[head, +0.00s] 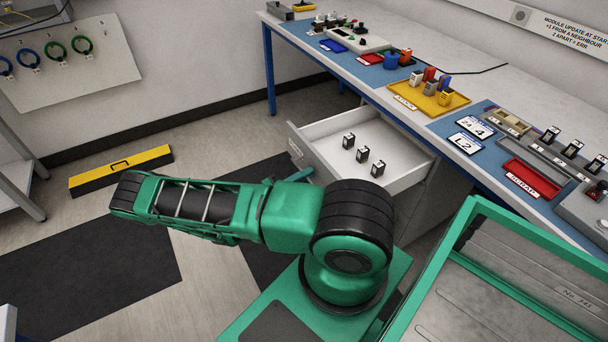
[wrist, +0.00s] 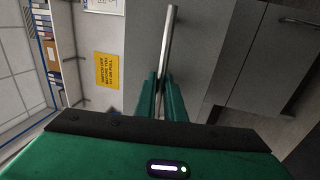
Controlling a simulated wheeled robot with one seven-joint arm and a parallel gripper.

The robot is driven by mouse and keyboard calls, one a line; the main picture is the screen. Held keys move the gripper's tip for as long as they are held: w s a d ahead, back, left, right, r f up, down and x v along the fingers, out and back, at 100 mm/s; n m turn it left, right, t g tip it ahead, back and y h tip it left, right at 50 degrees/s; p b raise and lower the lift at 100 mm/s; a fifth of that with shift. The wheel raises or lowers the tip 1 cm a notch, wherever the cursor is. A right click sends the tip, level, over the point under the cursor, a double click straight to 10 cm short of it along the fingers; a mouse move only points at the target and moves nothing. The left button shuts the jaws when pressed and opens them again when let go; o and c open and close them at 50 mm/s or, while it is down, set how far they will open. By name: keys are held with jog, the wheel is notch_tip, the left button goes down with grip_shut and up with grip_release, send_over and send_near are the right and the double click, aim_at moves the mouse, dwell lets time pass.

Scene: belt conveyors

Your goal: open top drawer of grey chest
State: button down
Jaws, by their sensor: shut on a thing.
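The grey chest (head: 428,203) stands under the workbench in the head view. Its top drawer (head: 322,125) is pulled well out, and several small black-and-white modules (head: 362,154) stand upright inside. The drawer front faces left, beside my arm. In the wrist view, the two green fingers of my gripper (wrist: 161,97) are shut on the drawer's bar handle (wrist: 168,45), in front of the grey drawer front (wrist: 203,50). In the head view my gripper is mostly hidden behind my green arm.
The workbench (head: 400,105) above holds a yellow tray (head: 428,104), a red scrap tray (head: 530,178) and cards. A green-framed bin (head: 470,210) stands at the lower right. A yellow-and-black bar (head: 121,168) lies on the floor at left. Open floor lies left of the drawer.

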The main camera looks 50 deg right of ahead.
jog(key=shift+s+f, duration=0.1)
jog(key=shift+f, duration=0.1)
jog(key=c, duration=2.1)
grip_release()
jog(key=shift+r, duration=0.1)
jog(key=v, duration=1.1)
